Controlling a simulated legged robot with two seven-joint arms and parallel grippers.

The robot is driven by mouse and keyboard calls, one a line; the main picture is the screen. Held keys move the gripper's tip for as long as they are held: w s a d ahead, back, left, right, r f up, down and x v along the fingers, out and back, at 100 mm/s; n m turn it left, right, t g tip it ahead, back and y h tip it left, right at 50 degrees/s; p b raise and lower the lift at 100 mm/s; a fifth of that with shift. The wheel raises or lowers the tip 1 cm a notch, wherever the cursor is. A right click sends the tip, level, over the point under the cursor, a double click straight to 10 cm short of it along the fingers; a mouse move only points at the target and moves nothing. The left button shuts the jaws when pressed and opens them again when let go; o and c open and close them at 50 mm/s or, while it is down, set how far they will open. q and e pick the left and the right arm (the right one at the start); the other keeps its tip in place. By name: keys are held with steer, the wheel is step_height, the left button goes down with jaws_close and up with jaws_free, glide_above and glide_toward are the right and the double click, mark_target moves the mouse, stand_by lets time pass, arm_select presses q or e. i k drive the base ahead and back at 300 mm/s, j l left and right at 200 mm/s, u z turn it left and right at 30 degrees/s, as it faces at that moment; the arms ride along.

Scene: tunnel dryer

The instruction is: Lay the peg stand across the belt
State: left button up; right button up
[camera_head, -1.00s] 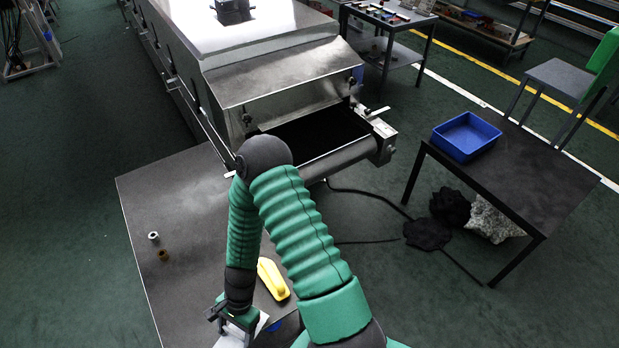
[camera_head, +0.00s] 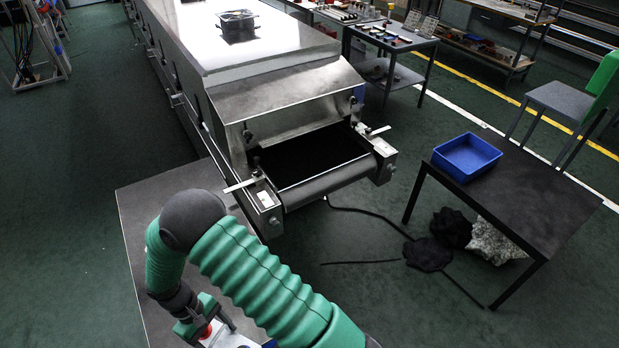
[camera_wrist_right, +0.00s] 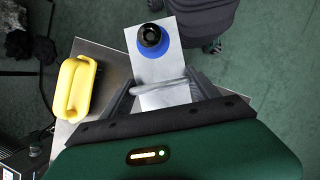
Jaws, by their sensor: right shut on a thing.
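The black belt (camera_head: 312,158) shows in the dryer's open mouth, with a metal roller at its front end. My right gripper (camera_head: 206,326) is low at the front left, over the grey table. In the right wrist view its fingers (camera_wrist_right: 162,92) are shut around a light grey bar. A long pale plate (camera_wrist_right: 152,68) lies there too, carrying a blue disc with a black round knob (camera_wrist_right: 150,36). The bar and plate look like the peg stand, but whether they are one piece I cannot tell. My left gripper is not in view.
Metal brackets with rods flank the belt mouth, left (camera_head: 262,194) and right (camera_head: 380,143). A yellow handled block (camera_wrist_right: 75,88) lies on the table (camera_head: 135,225). A blue tray (camera_head: 466,157) sits on a dark table at right.

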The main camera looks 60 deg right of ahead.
mark_target(315, 157)
steer(key=k+l, duration=0.65)
steer(key=l, duration=0.25)
steer(key=k+l, duration=0.35)
steer(key=i+l, duration=0.1)
steer(key=l, duration=0.55)
steer(key=i+l, duration=0.1)
steer(key=l, duration=0.55)
steer(key=i+l, duration=0.1)
steer(key=l, duration=0.6)
steer(key=i+l, duration=0.4)
steer(key=i, duration=0.2)
steer(key=i+l, duration=0.4)
steer(key=i, duration=0.15)
